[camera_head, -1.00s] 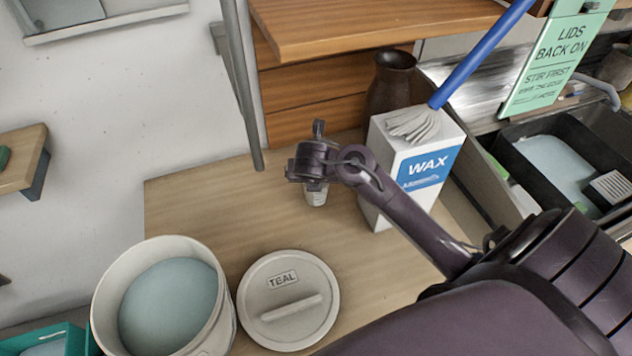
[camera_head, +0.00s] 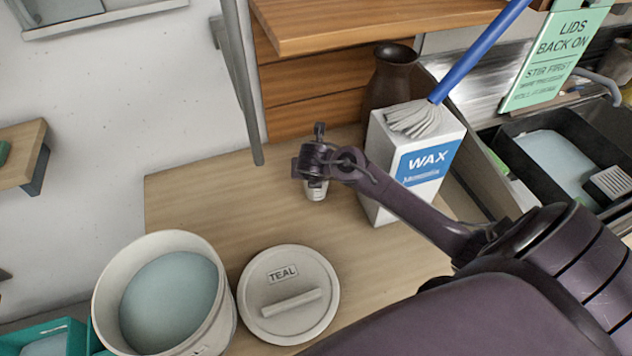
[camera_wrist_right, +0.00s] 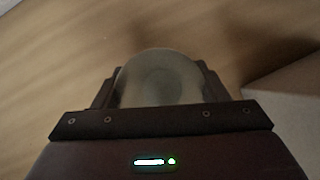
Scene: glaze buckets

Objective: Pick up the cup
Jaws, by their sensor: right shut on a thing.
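The cup (camera_head: 316,192) is small and pale with grey markings, and its lower part shows below my right gripper (camera_head: 316,180) in the head view. In the right wrist view the round, pale cup (camera_wrist_right: 160,80) sits between the two dark fingers of my right gripper (camera_wrist_right: 160,88). The gripper is shut on the cup from above. The cup is over the wooden table (camera_head: 200,205); I cannot tell whether its base touches the top. My left gripper is not in view.
A white WAX box (camera_head: 425,165) with a blue-handled brush stands close right of the gripper, a dark vase (camera_head: 388,80) behind it. In front are a bucket of teal glaze (camera_head: 220,300) and its TEAL lid (camera_head: 290,325). The table left of the cup is clear.

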